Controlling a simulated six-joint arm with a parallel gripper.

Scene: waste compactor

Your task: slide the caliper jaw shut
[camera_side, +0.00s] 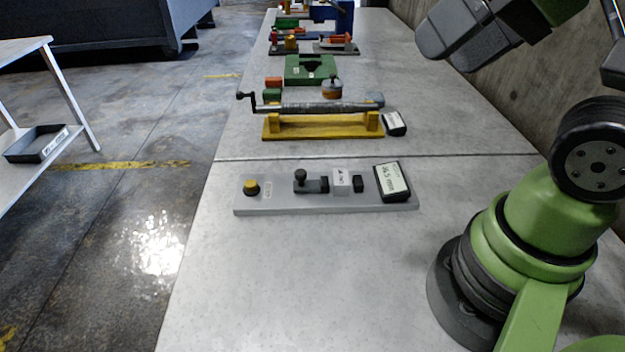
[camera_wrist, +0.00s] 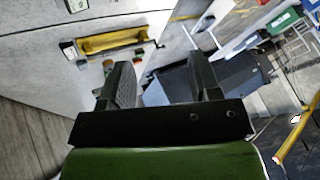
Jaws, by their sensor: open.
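The caliper fixture is a grey base plate (camera_side: 290,204) lying on the table in the side view. On it a black sliding jaw with an upright knob (camera_side: 301,177) stands left of a small white block (camera_side: 341,183). A black fixed jaw (camera_side: 358,184) is to the block's right. A display (camera_side: 393,182) sits at the plate's right end, a yellow button (camera_side: 251,187) at its left end. My gripper (camera_wrist: 162,82) is open and empty in the wrist view, fingers wide apart. In the side view it is raised at the top right, well away from the caliper.
Behind the caliper, a yellow stand (camera_side: 322,128) carries a long grey bar with a crank (camera_side: 318,107). A small display (camera_side: 395,124) is beside it. A green fixture (camera_side: 310,69) and more small devices stand farther back. The table (camera_side: 300,285) in front of the caliper is clear.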

